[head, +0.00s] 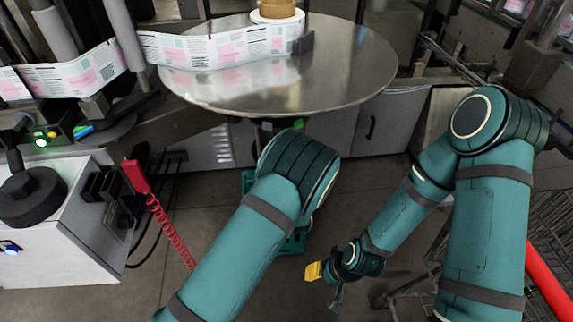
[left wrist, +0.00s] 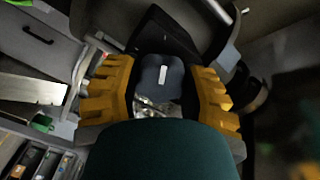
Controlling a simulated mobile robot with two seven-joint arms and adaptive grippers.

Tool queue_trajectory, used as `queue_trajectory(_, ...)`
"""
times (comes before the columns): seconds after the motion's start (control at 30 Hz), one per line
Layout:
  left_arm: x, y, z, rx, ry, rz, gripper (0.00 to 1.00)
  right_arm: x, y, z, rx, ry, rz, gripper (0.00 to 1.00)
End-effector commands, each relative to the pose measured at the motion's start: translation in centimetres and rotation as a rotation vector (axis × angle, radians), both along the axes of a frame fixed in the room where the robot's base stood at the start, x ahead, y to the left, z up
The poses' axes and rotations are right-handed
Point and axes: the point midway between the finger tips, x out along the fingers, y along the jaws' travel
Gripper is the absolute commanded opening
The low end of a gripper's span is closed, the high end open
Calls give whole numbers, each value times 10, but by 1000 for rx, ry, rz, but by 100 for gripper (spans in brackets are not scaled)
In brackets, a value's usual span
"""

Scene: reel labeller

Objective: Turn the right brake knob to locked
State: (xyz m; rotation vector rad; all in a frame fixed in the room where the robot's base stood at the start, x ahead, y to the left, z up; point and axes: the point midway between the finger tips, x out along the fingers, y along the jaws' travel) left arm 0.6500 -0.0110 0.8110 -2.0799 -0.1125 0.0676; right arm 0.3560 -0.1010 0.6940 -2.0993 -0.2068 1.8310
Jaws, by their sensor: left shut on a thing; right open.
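A dark knob (left wrist: 163,72) with a short white mark is in the middle of the left wrist view. The mark stands nearly upright in that picture. I cannot tell from it whether the knob is locked. My left gripper (left wrist: 161,96) has its yellow fingers on both sides of the knob and is shut on it. In the head view my left gripper and this knob are hidden. My right gripper (head: 323,279) hangs low over the floor, open and empty, with a yellow fingertip showing.
A round metal table (head: 290,90) carries a printed label web (head: 220,50) and a roll (head: 277,12). At the left is a white cabinet (head: 60,250) with a red handset (head: 136,176). A wire cart (head: 420,280) stands at the lower right. The middle floor is mostly clear.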

Motion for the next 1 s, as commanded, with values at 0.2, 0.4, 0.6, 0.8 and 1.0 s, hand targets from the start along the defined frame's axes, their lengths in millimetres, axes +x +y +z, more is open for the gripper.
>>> queue_trajectory(0.2,3,-1,6,3,-15,-1,8,0,0,0,0,0,0,47)
queue_trajectory(0.4,3,-1,6,2,-14,-1,53,0,0,0,0,0,0,47)
queue_trajectory(0.6,1,-1,3,2,-8,-1,78,0,0,0,0,0,0,47)
queue_trajectory(0.8,0,-1,2,2,-4,-1,78,0,0,0,0,0,0,47)
queue_trajectory(1.0,-20,-4,1,3,-2,-2,78,0,0,0,0,0,0,47)
